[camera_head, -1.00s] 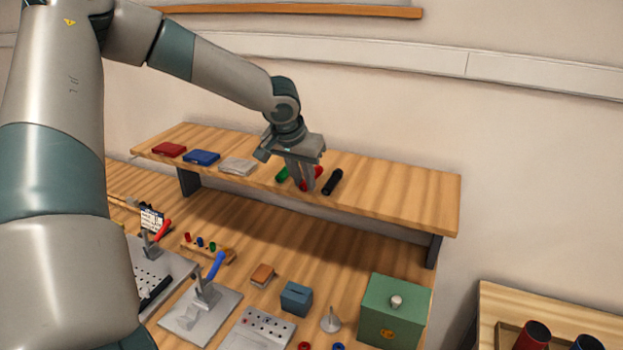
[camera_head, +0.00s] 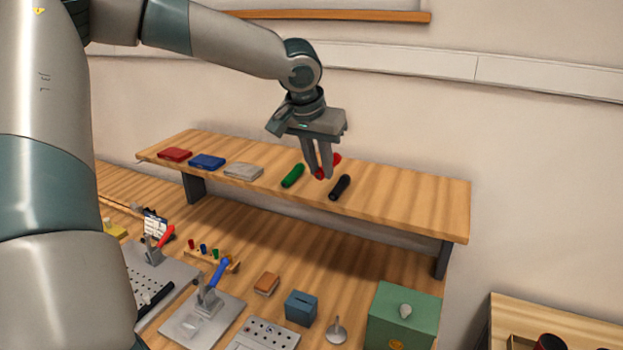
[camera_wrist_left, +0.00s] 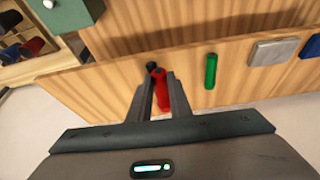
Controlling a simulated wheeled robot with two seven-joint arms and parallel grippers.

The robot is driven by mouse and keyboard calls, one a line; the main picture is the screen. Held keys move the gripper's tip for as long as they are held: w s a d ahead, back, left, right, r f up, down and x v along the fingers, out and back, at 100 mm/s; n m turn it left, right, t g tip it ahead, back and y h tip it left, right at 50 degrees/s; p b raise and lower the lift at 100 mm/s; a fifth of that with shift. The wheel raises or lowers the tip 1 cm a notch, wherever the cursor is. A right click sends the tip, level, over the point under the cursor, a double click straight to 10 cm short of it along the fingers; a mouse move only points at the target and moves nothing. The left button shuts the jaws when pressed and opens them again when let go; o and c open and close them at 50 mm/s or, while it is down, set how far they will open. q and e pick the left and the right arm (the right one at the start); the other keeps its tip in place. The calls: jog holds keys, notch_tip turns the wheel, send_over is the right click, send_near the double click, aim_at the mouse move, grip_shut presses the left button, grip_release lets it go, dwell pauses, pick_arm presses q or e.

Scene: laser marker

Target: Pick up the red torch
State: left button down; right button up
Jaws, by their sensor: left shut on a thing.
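The red torch (camera_head: 331,162) is between the fingers of my left gripper (camera_head: 322,176), which is shut on it and holds it above the raised wooden shelf (camera_head: 420,203). In the left wrist view the red torch (camera_wrist_left: 160,90) also shows between the two fingers. A green torch (camera_head: 292,176) lies on the shelf to the left of the gripper. A black torch (camera_head: 340,187) lies on the shelf to the right, close below the fingers. My right gripper is not in view.
Red (camera_head: 175,154), blue (camera_head: 207,161) and grey (camera_head: 244,170) flat cases lie on the shelf's left part. Below it stand a green box (camera_head: 405,315), a blue slotted box (camera_head: 300,308) and a blue-handled press (camera_head: 208,300). The shelf's right end is clear.

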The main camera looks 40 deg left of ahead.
pick_arm(q)
jog(key=s+d+r+b, duration=0.1)
jog(key=s+d+r, duration=0.1)
jog(key=d+r, duration=0.2)
jog(key=d, duration=0.2)
jog(key=shift+s+d+b, duration=0.15)
jog(key=shift+d+b, duration=0.2)
